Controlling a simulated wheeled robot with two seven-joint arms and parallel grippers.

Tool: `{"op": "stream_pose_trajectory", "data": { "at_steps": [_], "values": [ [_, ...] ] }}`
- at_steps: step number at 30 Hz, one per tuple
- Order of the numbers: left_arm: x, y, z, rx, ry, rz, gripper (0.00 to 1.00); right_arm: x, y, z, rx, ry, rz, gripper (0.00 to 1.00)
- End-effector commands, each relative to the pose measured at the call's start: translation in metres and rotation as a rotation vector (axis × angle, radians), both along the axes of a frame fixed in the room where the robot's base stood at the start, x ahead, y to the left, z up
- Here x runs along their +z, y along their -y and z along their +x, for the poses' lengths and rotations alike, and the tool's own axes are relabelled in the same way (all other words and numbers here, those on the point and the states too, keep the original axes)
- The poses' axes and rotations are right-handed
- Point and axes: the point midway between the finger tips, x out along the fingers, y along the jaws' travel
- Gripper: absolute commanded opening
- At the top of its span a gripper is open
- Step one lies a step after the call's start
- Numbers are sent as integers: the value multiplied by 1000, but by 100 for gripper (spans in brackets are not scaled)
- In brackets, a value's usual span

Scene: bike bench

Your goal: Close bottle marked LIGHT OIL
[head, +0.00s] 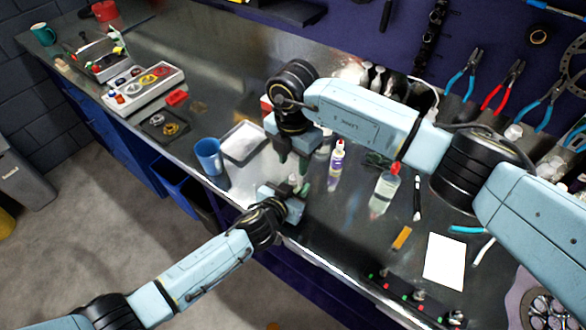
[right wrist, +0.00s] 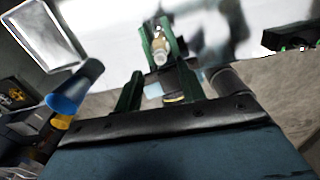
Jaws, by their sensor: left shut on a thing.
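My left gripper (head: 297,184) is shut on a small pale bottle (right wrist: 160,47), near the front edge of the bench. In the right wrist view, my left gripper's green fingers stand on either side of it, and a whitish round end faces the camera. No lettering is readable, and I cannot tell whether a cap is on it. My right gripper (right wrist: 160,88) is open, its green fingers apart with nothing gripped between them. In the head view it points down just above and behind my left gripper, and partly hides the area around the bottle.
A blue cup (head: 208,155) and a grey tray (head: 243,143) stand left of the grippers. A purple-labelled bottle (head: 337,158) and a clear red-capped bottle (head: 383,192) stand to the right. A white card (head: 445,262) lies front right. Pliers hang at the back.

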Motion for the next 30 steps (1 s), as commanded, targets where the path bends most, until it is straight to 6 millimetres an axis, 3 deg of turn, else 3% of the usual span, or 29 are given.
{"op": "stream_pose_trajectory", "data": {
  "at_steps": [3, 9, 15, 22, 23, 28, 30],
  "values": [
    [0, 0, 0, 0, 1, 0, 0, 28, 0, 1, 1, 4, 0, 40],
    [0, 0, 0, 0, 1, 0, 0, 60, 0, 0, 1, 1, 0, 40],
    [0, 0, 0, 0, 1, 0, 0, 72, 0, 0, 0, -1, -2, 40],
    [0, 0, 0, 0, 1, 0, 0, 72, 0, 0, 0, -1, -2, 40],
    [0, 0, 0, 0, 0, 0, 32, 72, 0, 0, 0, -1, -2, 40],
    [0, 0, 0, 0, 0, 0, 54, 72, 0, 0, 0, -1, -1, 40],
    [0, 0, 0, 0, 0, 0, 56, 72, 0, 0, 0, -1, -1, 40]
  ]
}}
